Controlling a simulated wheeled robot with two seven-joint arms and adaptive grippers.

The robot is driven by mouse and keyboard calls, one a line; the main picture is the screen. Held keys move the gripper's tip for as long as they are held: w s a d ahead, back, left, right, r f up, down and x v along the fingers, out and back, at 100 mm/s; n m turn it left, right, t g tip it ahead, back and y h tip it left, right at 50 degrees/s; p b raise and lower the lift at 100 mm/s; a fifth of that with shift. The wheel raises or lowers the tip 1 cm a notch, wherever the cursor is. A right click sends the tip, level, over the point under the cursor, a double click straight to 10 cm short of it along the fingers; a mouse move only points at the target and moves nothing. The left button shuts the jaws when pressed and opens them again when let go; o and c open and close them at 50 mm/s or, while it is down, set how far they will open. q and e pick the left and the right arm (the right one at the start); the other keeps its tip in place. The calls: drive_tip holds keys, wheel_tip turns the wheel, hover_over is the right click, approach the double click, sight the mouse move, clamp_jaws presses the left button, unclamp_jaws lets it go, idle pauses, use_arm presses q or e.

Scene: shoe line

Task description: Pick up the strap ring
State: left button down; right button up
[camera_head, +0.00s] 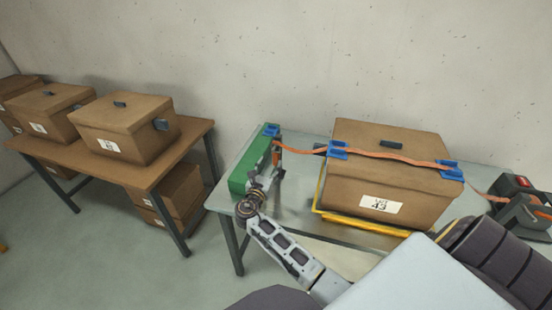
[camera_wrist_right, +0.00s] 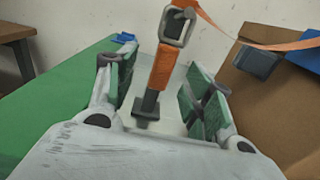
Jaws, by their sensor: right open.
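An orange strap (camera_wrist_right: 225,30) runs from the ring to the right. In the head view the ring is too small to make out clearly. My right gripper (camera_wrist_right: 160,92) is open, with one green-padded finger on each side of the post and orange piece. The ring appears beyond the fingertips, and nothing is gripped. In the head view my right gripper (camera_head: 268,172) is beside a green block. My left gripper is not in view.
A lidded carton (camera_head: 350,180) labelled 43 stands right of the gripper, with the strap over it through blue guides (camera_head: 338,150). The green block (camera_head: 240,178) is close on the left. A yellow bar (camera_head: 365,225) runs before the carton. A ratchet-like device (camera_head: 522,212) is at right.

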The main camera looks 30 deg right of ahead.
sight(275, 159)
drive_tip(key=shift+w+d, duration=0.35)
drive_tip(key=shift+d, duration=0.1)
drive_tip(key=shift+f+x, duration=0.15)
drive_tip(key=shift+x, duration=1.15)
drive_tip(key=shift+f+x, duration=0.1)
drive_tip(key=shift+x, duration=1.2)
drive_tip(key=shift+s+d, duration=0.15)
drive_tip(key=shift+c, duration=0.3)
clamp_jaws()
drive_tip(key=shift+r, duration=0.15)
